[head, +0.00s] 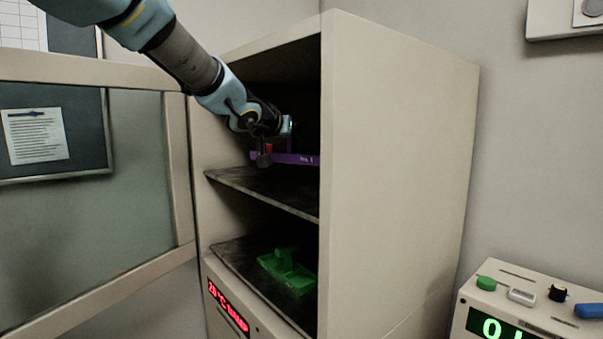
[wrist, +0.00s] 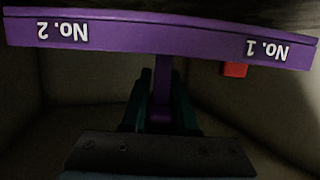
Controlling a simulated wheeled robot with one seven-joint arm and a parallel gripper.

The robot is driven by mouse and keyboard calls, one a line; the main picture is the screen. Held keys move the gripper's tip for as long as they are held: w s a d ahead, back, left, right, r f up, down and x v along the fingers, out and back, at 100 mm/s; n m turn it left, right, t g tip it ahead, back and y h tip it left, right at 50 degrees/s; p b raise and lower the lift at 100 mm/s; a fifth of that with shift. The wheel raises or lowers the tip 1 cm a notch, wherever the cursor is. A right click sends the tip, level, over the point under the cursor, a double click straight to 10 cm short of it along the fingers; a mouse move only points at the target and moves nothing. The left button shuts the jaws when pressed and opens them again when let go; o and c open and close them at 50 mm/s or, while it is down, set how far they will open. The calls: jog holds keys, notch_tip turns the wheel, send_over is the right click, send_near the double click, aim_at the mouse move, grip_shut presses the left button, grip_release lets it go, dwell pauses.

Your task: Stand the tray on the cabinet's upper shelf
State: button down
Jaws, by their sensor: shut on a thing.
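The purple tray (head: 301,159), labelled "No. 1" and "No. 2", is inside the cabinet above the upper shelf (head: 262,187). It looks roughly level. I cannot tell whether its underside touches the shelf. My gripper (head: 287,125) is shut on the tray's upright purple handle. In the wrist view my gripper (wrist: 162,95) has its two dark fingers on either side of the handle, and the tray's labelled side (wrist: 160,38) spans the top. A small red piece (wrist: 235,69) shows beside the tray. The tray's right end is hidden behind the cabinet wall (head: 395,180).
A green tray (head: 288,272) stands on the lower shelf. The cabinet's glass door (head: 180,170) is swung open to the left. A device with coloured knobs (head: 535,310) stands at the lower right. The front part of the upper shelf is bare.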

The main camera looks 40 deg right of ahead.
aim_at(283, 156)
jog(key=shift+f+b, duration=0.65)
jog(key=shift+f, duration=2.15)
jog(key=shift+f, duration=0.15)
jog(key=c, duration=0.7)
grip_release()
jog(key=shift+a, duration=0.2)
jog(key=v, duration=1.1)
jog(key=shift+s+a+r, duration=0.15)
jog(key=shift+a+r, duration=0.1)
jog(key=shift+a, duration=0.05)
